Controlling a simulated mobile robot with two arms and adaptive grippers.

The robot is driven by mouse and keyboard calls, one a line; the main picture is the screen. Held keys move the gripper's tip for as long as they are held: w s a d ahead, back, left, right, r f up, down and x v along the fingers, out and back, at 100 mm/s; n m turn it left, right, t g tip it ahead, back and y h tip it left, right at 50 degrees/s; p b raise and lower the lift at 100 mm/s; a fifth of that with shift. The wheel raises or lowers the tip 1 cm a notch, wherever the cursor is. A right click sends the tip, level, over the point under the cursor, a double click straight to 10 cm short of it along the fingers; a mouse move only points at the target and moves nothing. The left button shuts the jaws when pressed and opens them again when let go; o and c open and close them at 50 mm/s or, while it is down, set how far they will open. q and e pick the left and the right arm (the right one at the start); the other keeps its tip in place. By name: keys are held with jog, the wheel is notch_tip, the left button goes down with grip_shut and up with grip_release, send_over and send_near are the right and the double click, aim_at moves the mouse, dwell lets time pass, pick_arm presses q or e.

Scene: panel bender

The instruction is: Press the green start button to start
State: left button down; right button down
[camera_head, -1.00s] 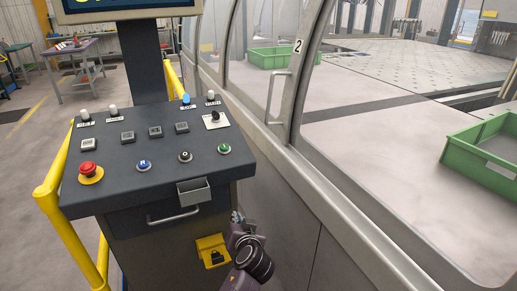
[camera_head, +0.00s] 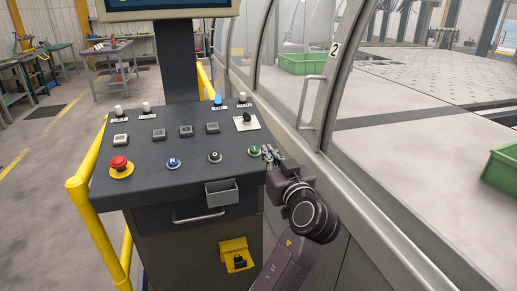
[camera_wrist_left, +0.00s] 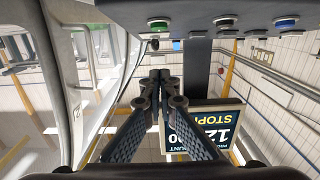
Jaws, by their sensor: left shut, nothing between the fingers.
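The green start button (camera_head: 254,151) is at the right end of the front row on the dark sloping control panel (camera_head: 140,153). My left gripper (camera_head: 267,154) is shut and empty, its fingertips just right of the button and by the panel's right edge. Whether they touch the button cannot be told in the head view. The left wrist view shows the panel upside down, with the green button (camera_wrist_left: 158,24) at the top. There the shut fingertips (camera_wrist_left: 160,76) lie below the button in the picture and look apart from it. My right gripper is not in view.
A black button (camera_head: 215,156), a blue button (camera_head: 173,162) and a red emergency stop (camera_head: 120,164) share the front row. A small grey box (camera_head: 221,192) juts from the panel front. A yellow rail (camera_head: 86,170) stands left; the machine's glazed wall (camera_head: 325,85) stands right.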

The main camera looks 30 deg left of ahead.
pick_arm(q)
jog(key=p, duration=0.3)
send_over(257, 160)
jog(key=shift+s+d+r, duration=0.1)
jog(key=shift+s+d, duration=0.25)
jog(key=shift+d, duration=0.05)
jog(key=f, duration=0.3)
jog(key=shift+w+a+f+p, duration=0.15)
jog(key=shift+w+a+p, duration=0.2)
jog(key=shift+w, duration=0.05)
jog(key=shift+f, duration=0.45)
